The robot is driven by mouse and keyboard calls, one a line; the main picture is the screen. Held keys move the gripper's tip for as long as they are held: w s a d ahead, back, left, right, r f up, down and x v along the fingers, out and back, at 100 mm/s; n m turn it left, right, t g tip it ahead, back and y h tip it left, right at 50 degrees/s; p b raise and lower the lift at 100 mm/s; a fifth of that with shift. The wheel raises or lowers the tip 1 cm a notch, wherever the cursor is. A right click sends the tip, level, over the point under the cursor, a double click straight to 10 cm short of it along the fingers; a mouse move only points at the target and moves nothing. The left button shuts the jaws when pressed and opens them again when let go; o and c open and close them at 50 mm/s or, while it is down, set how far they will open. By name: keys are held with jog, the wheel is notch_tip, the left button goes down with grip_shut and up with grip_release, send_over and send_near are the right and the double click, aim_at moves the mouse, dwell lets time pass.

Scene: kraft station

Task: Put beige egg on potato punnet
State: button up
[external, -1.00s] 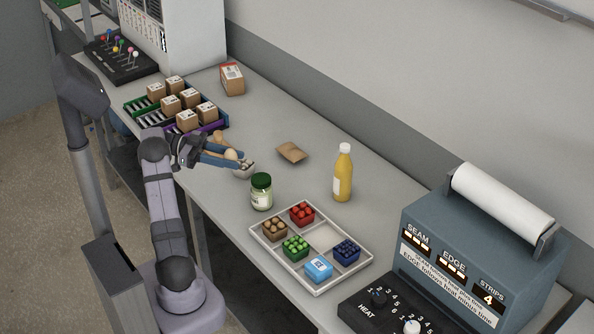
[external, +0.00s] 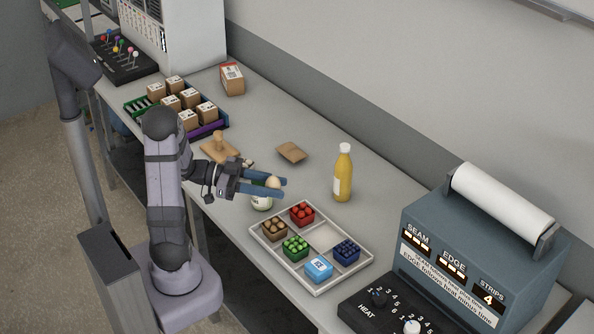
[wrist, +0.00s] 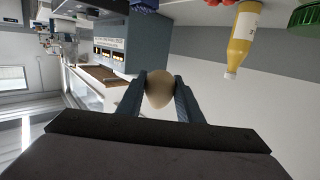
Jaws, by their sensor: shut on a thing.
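The egg also shows between the two fingers in the wrist view (wrist: 159,90). The potato punnet (external: 275,229), with brown round contents, sits in the left compartment of the white tray (external: 313,292). It is below and in front of my gripper, apart from the egg.
The jar (external: 262,202) is partly hidden by my gripper. Red (external: 302,214), green (external: 295,247) and dark blue (external: 346,251) punnets and a light blue box (external: 319,269) share the tray. A yellow bottle (external: 343,173) stands behind it. A wooden board (external: 219,149) lies left.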

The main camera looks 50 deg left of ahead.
jog(key=shift+w+a+f+t+y, duration=0.15)
jog(key=shift+w+a+f, duration=0.1)
jog(key=shift+f, duration=0.3)
jog(key=shift+w+a+f+t+y, duration=0.15)
jog(key=shift+a+f, duration=0.1)
jog(key=shift+f, duration=0.3)
send_over(275, 224)
jog(key=shift+a+f, duration=0.1)
jog(key=shift+f, duration=2.8)
jog(key=shift+f, duration=0.1)
jog(key=shift+f, duration=2)
jog(key=shift+f, duration=0.1)
jog(key=o, duration=0.4)
jog(key=shift+f, duration=0.1)
jog(key=o, duration=0.4)
